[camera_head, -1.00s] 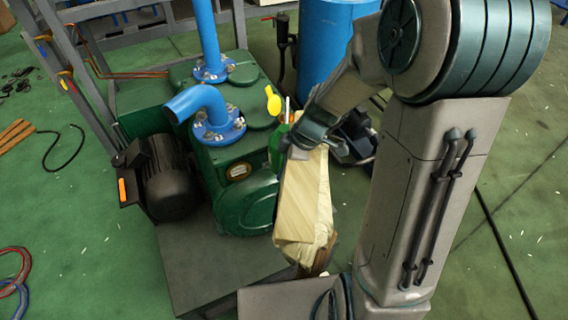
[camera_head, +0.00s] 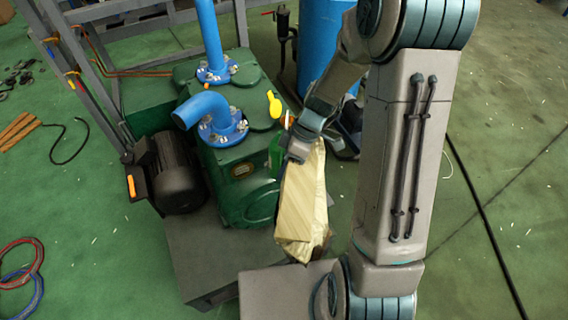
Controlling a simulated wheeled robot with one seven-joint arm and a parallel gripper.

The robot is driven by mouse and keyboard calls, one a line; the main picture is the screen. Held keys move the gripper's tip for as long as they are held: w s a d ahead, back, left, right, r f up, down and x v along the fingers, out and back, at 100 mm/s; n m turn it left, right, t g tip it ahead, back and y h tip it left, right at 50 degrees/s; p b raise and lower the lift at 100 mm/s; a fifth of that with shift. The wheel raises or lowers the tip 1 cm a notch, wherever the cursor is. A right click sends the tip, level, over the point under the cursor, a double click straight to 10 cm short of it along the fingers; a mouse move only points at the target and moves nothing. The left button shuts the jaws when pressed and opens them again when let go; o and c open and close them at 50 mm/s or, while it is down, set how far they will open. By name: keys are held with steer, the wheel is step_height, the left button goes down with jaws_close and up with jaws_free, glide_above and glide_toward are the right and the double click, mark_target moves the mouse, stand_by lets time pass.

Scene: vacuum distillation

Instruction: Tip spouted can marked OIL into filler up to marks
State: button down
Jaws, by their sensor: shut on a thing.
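The big green pump (camera_head: 247,200) stands left of my arm, with blue pipes on top. A yellow funnel-like piece (camera_head: 274,104) stands up at its right side, probably at the filler. A small sight window (camera_head: 241,169) shows on the pump's front; its marks are too small to read. My gripper (camera_head: 291,150) is beside the pump's right side, below the yellow piece. No OIL lettering is readable. A small orange-white tip shows just above it. I cannot tell its tilt.
A black motor (camera_head: 175,172) is left of the pump. A blue cylinder (camera_head: 322,50) stands behind. Cables (camera_head: 20,270) lie on the green floor at left. Open floor is at right.

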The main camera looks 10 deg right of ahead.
steer(key=shift+w+r+m+g+y+p, duration=0.15)
steer(key=shift+r+g+p, duration=0.4)
steer(key=shift+r+p, duration=0.15)
steer(key=shift+w+r+m+g+y+p, duration=0.1)
steer(key=shift+r+m+g+y+p, duration=0.05)
steer(key=shift+r+g+p, duration=0.5)
steer(key=shift+d+r, duration=0.1)
steer(key=shift+w+d+r+g+p, duration=0.15)
steer(key=shift+r+g+p, duration=0.1)
steer(key=shift+r+p, duration=0.35)
steer(key=shift+w+a+r+g+p, duration=0.15)
steer(key=shift+r+g+p, duration=0.1)
steer(key=shift+r+p, duration=0.3)
steer(key=shift+d, duration=0.1)
steer(key=shift+w+d+r+m+g+y+p, duration=0.15)
steer(key=shift+w+r+g+p, duration=0.1)
steer(key=shift+r+p, duration=0.3)
steer(key=shift+w+a+r+m+g+y+p, duration=0.15)
steer(key=shift+r+g+p, duration=0.1)
steer(key=shift+r+p, duration=0.25)
steer(key=shift+d, duration=0.1)
stand_by(0.4)
steer(key=shift+w+d+r+g+p, duration=0.1)
steer(key=shift+w+r+g+p, duration=0.4)
steer(key=shift+r+p, duration=0.45)
steer(key=shift+y, duration=0.3)
